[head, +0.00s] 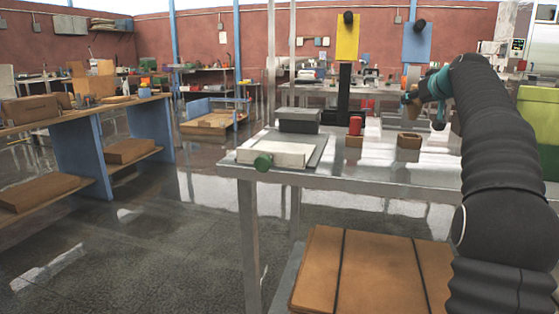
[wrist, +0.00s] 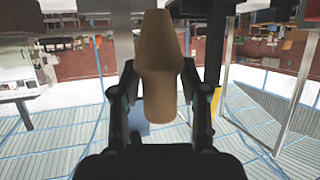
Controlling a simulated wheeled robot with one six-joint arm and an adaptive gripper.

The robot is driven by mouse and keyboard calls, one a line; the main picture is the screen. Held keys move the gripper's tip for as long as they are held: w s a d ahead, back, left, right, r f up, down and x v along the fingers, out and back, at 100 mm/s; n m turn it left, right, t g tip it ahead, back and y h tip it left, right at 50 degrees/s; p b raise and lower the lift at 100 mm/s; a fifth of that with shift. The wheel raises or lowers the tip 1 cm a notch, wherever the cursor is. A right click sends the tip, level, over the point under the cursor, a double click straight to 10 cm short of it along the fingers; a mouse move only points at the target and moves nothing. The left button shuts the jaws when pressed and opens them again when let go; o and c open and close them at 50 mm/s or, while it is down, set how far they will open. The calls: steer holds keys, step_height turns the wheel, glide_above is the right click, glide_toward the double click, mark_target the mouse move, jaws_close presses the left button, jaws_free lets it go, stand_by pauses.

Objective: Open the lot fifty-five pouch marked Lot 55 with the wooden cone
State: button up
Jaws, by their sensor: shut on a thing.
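My gripper (head: 426,98) is shut on the wooden cone (wrist: 160,75), above the right part of the steel table. The wrist view shows the tan cone between both fingers (wrist: 163,92); a little of it shows in the head view (head: 410,103). Behind the gripper hang a yellow pouch-like panel (head: 347,42) and a blue one (head: 417,45), each with a dark round knob at its top. The blue panel is behind and above the gripper in the head view. No lot marking is legible, so I cannot tell which is Lot 55.
A cardboard box (head: 372,270) is below. Floor at left is clear.

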steer(key=shift+f+b, duration=0.85)
steer(key=shift+f, duration=3.15)
